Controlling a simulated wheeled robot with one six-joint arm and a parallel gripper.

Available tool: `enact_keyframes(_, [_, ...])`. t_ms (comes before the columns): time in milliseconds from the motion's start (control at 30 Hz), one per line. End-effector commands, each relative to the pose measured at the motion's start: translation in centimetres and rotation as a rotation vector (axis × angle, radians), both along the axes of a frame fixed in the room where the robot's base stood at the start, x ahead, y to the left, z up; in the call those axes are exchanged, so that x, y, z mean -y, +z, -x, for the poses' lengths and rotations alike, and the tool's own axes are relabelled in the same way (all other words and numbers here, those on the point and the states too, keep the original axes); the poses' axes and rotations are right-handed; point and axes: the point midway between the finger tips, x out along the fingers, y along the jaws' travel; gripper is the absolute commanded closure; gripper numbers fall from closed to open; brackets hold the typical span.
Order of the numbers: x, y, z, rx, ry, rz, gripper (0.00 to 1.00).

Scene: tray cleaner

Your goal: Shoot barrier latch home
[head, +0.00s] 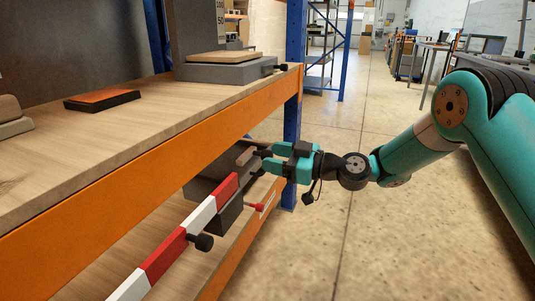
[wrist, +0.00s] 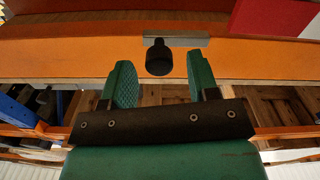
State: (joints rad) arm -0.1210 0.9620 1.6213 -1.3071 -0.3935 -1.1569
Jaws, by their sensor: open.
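The red and white barrier bar (head: 163,258) runs along the front of the lower shelf, with its upper end at a dark grey block (head: 229,214). Its red part also shows at the top right of the wrist view (wrist: 270,16). My gripper (head: 267,159) is beside the rack post, its teal fingers pointing left. In the wrist view its two fingers (wrist: 165,77) are apart and empty. A black knob (wrist: 158,58), probably the latch's, stands in front of a grey metal strip (wrist: 188,40), in line with the gap between the fingertips. I cannot tell whether either finger touches it.
An orange shelf beam (head: 150,172) passes above the bar, and a blue post (head: 292,120) stands behind my gripper. A second black knob (head: 201,242) sits on the bar. A small red-tipped lever (head: 255,207) sticks out near the block.

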Motion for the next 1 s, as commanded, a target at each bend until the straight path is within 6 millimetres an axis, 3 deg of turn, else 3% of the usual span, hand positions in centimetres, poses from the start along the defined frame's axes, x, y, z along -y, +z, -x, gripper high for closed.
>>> enact_keyframes(200, [-2.1, -0.1, -0.8, -0.001, 0.0, 0.001, 0.45])
enact_keyframes(533, [-2.3, 0.0, -0.9, -0.001, -0.001, 0.0, 0.45])
enact_keyframes(767, [-2.3, 0.0, -0.9, -0.001, -0.001, 0.0, 0.98])
enact_keyframes(900, [-2.4, 0.0, -0.8, -0.001, 0.001, 0.001, 1.0])
enact_keyframes(1000, [-3.6, -0.1, 0.0, -0.001, 0.016, 0.001, 1.0])
